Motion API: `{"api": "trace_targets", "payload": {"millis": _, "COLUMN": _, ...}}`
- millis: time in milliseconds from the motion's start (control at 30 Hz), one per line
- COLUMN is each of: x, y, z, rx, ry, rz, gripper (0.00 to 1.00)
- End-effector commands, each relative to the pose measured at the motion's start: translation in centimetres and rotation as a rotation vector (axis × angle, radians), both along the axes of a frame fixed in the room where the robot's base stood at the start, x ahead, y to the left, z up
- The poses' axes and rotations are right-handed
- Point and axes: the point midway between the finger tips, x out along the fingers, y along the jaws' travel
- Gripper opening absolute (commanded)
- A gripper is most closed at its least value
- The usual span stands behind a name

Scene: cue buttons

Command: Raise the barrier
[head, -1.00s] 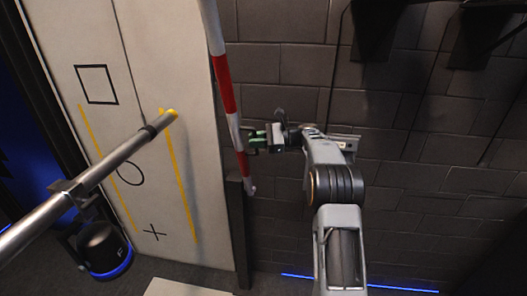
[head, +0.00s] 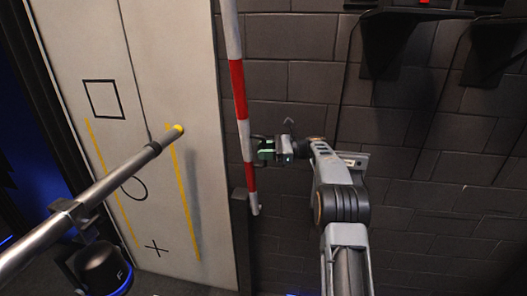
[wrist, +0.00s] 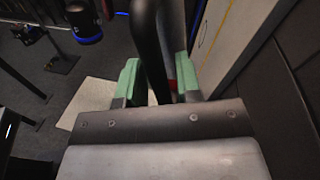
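The red-and-white striped barrier pole (head: 238,78) stands nearly upright in the head view, its lower end low beside a dark post. My gripper (head: 262,149) is at the pole's right side, at its lower part. In the wrist view the two green fingertips (wrist: 158,82) are apart, with a dark bar and a bit of red between and behind them. Whether the fingers touch the pole is hard to tell.
A grey bar (head: 95,192) with a yellow tip reaches in from the left, in front of a pale panel (head: 180,45) with a square, circle and cross. A dark block wall (head: 300,90) stands behind my arm. Dark brackets hang at upper right.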

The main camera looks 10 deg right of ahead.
Motion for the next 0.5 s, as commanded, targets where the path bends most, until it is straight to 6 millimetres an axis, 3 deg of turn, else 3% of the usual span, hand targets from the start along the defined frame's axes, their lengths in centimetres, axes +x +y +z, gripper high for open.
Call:
{"api": "trace_targets", "payload": {"millis": 333, "x": 0.0, "y": -0.2, "z": 0.1, "rx": -0.001, "ry": -0.003, "rz": -0.002, "gripper": 0.41}}
{"api": "trace_targets", "payload": {"millis": 500, "x": -0.4, "y": -1.9, "z": 0.0, "rx": -0.001, "ry": -0.004, "rz": -0.004, "gripper": 0.41}}
